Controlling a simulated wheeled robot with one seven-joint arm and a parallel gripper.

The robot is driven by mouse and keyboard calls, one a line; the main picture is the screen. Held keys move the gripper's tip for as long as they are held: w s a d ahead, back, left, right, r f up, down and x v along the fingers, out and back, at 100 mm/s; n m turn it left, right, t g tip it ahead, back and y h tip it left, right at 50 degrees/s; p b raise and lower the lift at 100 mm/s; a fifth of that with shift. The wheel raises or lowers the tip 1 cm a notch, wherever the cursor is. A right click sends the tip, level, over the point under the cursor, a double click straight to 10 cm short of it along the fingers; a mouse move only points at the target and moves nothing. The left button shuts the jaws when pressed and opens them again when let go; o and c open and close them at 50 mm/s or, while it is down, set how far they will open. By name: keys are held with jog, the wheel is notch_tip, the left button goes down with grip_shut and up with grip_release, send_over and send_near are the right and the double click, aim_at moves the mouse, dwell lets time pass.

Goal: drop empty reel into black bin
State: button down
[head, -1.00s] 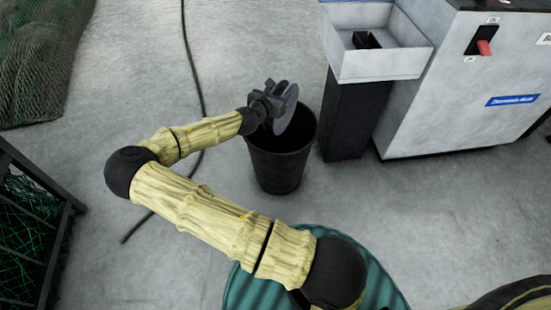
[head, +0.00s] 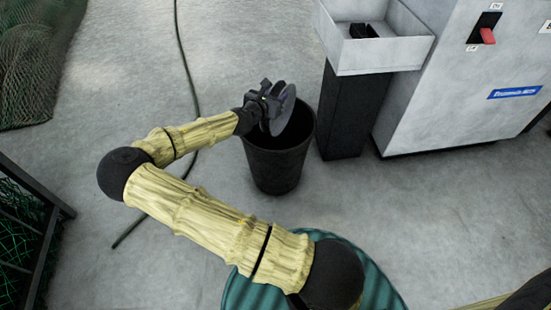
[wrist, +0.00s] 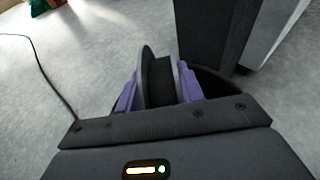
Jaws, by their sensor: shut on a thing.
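The empty reel (head: 284,110) is a dark grey spool with round flanges, held on edge in my gripper (head: 270,104). In the wrist view the reel (wrist: 157,82) sits between the two purple fingers of my gripper (wrist: 157,88), which are shut on it. The black bin (head: 276,168) stands upright on the floor. The reel is at the bin's open mouth, over its left and middle part in the head view. Part of the bin's rim (wrist: 210,80) shows behind the right finger in the wrist view. The bin's inside is mostly hidden.
A grey machine (head: 455,90) with a red switch and a white tray (head: 385,55) on a dark post (head: 350,115) stands right of the bin. A cable (head: 188,70) lies on the floor at left. Nets (head: 35,60) lie at the far left.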

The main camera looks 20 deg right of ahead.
jog(key=shift+s+d+f+b, duration=0.1)
jog(key=shift+f+b, duration=0.35)
jog(key=shift+f, duration=0.25)
jog(key=shift+a+f+b, duration=0.2)
jog(key=shift+f+b, duration=0.45)
jog(key=shift+b, duration=0.2)
jog(key=shift+r, duration=0.1)
